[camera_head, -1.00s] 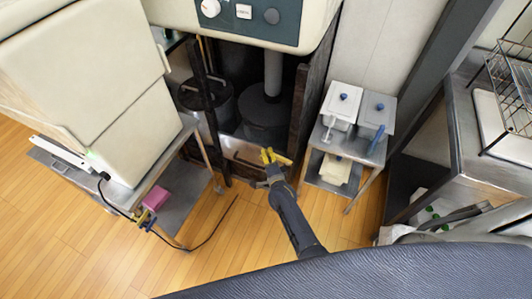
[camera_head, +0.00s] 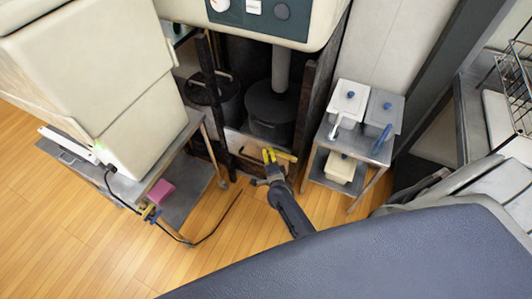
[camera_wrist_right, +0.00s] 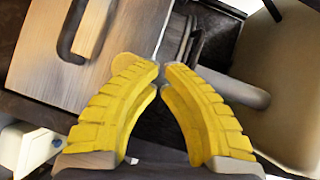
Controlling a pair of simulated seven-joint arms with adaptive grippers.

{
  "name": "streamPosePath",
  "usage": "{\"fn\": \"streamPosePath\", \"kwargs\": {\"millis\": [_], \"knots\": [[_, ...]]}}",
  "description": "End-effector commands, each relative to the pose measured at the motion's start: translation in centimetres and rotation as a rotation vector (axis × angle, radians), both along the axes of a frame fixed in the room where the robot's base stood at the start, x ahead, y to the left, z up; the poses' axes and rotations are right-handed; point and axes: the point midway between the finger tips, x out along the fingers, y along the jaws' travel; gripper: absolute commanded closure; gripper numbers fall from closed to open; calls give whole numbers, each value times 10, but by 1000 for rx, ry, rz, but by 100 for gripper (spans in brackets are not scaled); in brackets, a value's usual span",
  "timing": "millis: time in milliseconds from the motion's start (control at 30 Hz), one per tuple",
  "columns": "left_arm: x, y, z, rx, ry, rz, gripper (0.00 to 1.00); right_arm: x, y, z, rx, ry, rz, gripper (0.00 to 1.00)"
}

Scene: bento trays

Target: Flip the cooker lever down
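A cream cooker-like machine with a dark green control panel (camera_head: 262,18) is at the top of the head view. I cannot make out for certain which part is the cooker lever. Below the panel is a dark open bay with pots and a wooden panel at its base. My right gripper (camera_head: 278,157) is low in front of this bay, pointing away from me. In the right wrist view its yellow fingers (camera_wrist_right: 160,78) nearly meet at the tips, with nothing held. My left gripper is out of view.
A large cream machine (camera_head: 105,70) on a metal cart stands at left, with a pink block (camera_head: 160,191) on the lower shelf. A metal stand with lidded containers (camera_head: 348,99) is right of the bay.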

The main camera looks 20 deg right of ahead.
Motion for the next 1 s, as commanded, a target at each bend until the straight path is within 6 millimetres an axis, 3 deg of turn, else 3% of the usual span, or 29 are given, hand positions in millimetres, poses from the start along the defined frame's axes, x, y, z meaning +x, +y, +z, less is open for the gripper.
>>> {"fn": "streamPosePath", "kwargs": {"millis": [433,1000], "knots": [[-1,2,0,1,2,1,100,-10,3,0,0,2,1,100],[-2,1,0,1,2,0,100,-94,23,14,0,2,0,100]]}}
